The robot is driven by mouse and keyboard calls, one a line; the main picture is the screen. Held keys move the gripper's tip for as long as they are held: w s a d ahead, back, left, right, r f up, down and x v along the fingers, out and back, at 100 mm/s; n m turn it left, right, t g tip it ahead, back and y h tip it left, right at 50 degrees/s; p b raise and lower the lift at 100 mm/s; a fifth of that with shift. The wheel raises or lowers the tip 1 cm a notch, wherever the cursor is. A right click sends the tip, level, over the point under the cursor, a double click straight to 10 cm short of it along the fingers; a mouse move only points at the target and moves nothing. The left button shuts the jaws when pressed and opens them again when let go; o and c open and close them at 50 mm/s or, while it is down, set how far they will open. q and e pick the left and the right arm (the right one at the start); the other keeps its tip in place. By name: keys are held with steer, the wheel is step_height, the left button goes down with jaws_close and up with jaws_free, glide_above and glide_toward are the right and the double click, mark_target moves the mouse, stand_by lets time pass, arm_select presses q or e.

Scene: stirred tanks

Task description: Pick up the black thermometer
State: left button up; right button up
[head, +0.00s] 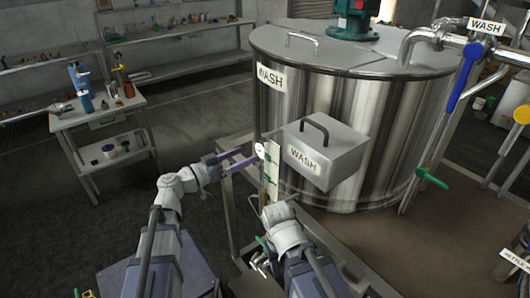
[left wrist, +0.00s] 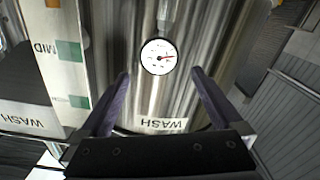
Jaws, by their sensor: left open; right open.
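A round dial with a white face and thin dark rim (left wrist: 158,56), which looks like the thermometer, is on the steel WASH tank's wall. In the head view the dial (head: 260,150) is at the tank's left side, just beyond the left fingertips. My left gripper (head: 246,158) is open and empty, pointing at it. In the left wrist view the dial lies between and beyond the open fingers (left wrist: 160,74); I see no contact. My right gripper (head: 276,212) is low in front of the tank, near the level strip; its fingers are hard to make out.
The WASH tank (head: 390,120) has a grey WASH box (head: 325,152) on its front. A level strip with green marks (head: 271,170) stands close beside the dial. Pipes with a blue-handled valve (head: 460,75) are right. A small cart (head: 100,115) stands left, with open floor between.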

arm_select(q)
steer(key=shift+f+b+x, duration=0.2)
steer(key=shift+x, duration=1.05)
steer(key=shift+f+b+x, duration=0.15)
steer(key=shift+f+x, duration=0.05)
steer(key=shift+x, duration=1.05)
steer(key=shift+f+b+x, duration=0.2)
steer(key=shift+x, duration=1.1)
steer(key=shift+s+d, duration=0.1)
steer(key=shift+s, duration=0.1)
jaws_close()
